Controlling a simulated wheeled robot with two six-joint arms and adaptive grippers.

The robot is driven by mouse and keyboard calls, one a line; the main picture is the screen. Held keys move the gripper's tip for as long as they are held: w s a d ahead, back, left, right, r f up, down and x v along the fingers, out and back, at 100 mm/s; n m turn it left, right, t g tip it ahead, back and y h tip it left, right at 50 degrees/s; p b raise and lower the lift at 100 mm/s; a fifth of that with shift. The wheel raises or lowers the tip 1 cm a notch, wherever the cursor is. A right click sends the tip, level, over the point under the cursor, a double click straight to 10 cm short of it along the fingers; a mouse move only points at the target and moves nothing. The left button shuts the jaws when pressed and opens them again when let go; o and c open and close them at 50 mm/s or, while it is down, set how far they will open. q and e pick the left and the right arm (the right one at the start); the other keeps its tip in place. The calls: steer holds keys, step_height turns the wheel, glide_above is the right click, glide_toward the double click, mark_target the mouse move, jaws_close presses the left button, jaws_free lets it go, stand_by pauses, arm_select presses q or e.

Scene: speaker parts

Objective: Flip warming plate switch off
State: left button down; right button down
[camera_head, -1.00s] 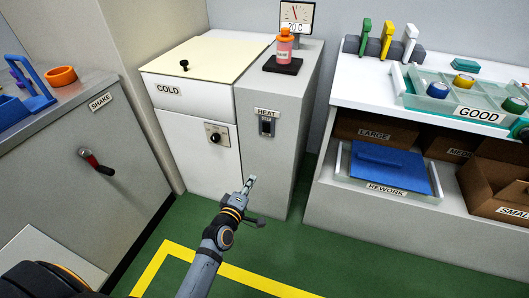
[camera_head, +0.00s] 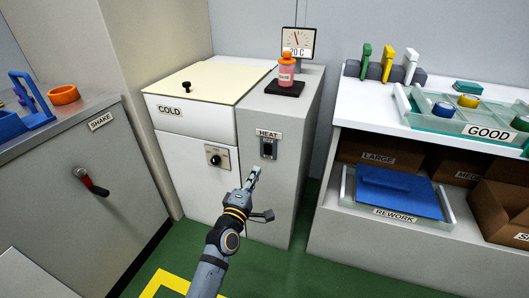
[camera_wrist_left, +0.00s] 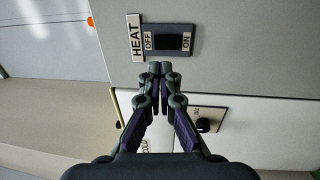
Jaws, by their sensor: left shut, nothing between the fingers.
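The warming plate switch (camera_head: 268,148) is a dark rocker on the front of the grey cabinet under the HEAT label (camera_head: 269,134). In the left wrist view the switch (camera_wrist_left: 171,42) lies just beyond my fingertips, with OFF on its left and ON on its right. I cannot tell which side is pressed. My left gripper (camera_head: 252,172) is shut and empty, just below the switch in the head view; its fingertips (camera_wrist_left: 160,68) also show in the wrist view. The dark warming plate (camera_head: 285,89) on top carries a pink bottle with an orange cap (camera_head: 287,70). My right gripper is out of view.
The white COLD unit (camera_head: 190,130), with a dark knob (camera_head: 214,159), stands left of the heat cabinet. A dial display (camera_head: 298,43) stands behind the bottle. The SHAKE counter (camera_head: 60,180) is left; a shelf unit (camera_head: 335,230) is right. Green floor lies between.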

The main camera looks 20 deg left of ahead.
mark_target(267, 148)
arm_select(q)
steer(key=w, duration=0.6)
steer(key=w+r, duration=0.1)
steer(key=w, duration=0.2)
steer(key=shift+w+d, duration=0.1)
steer(key=shift+d, duration=0.05)
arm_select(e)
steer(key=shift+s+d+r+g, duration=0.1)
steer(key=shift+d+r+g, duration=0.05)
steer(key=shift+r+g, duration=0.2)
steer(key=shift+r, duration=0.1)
